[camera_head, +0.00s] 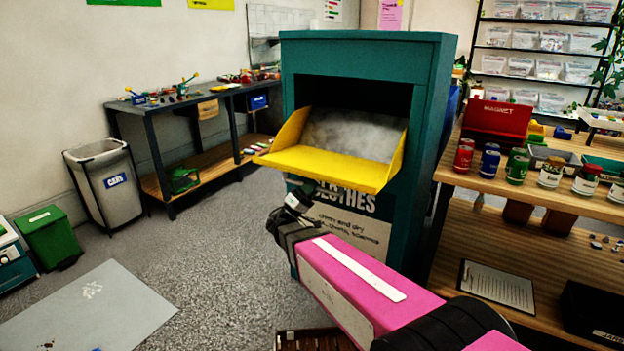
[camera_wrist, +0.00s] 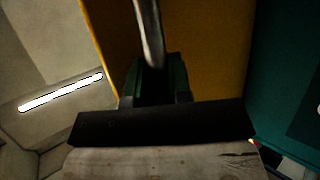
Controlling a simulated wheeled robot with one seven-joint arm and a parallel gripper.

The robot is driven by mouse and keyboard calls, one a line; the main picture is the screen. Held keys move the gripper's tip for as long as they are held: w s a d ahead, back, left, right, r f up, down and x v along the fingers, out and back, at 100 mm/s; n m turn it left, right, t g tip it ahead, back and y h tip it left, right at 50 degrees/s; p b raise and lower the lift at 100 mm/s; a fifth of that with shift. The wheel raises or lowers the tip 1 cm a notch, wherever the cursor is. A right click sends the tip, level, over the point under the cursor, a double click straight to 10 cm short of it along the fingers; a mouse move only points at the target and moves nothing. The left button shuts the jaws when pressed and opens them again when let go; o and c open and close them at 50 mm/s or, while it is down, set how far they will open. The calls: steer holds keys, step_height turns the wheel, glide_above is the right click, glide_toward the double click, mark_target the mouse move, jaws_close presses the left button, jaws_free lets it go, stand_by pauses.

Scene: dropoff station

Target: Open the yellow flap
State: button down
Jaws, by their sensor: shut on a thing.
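The yellow flap (camera_head: 325,168) is on the front of a teal clothes bin (camera_head: 437,90). It is tilted outward, with its yellow side walls and grey inner panel (camera_head: 352,134) showing below the dark opening. My gripper (camera_head: 298,196) is just under the flap's front edge. In the wrist view, a grey metal bar (camera_wrist: 149,35), which looks like the flap's handle, runs into my gripper (camera_wrist: 153,78), which is shut on it. The yellow underside of the flap (camera_wrist: 210,60) fills the area behind. The fingertips are mostly hidden in the head view.
A wooden shelf unit (camera_head: 540,185) with cans and jars stands close on the right. A workbench (camera_head: 160,112) and a grey cans bin (camera_head: 108,185) are at the left. The carpet (camera_head: 220,250) in front of the clothes bin is mostly clear.

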steer(key=shift+f+m+h, duration=0.3)
steer(key=shift+f+m, duration=0.1)
steer(key=shift+f, duration=0.15)
steer(key=c, duration=1.1)
jaws_free()
steer(key=v, duration=1)
steer(key=shift+a+f, duration=0.25)
steer(key=shift+f, duration=0.1)
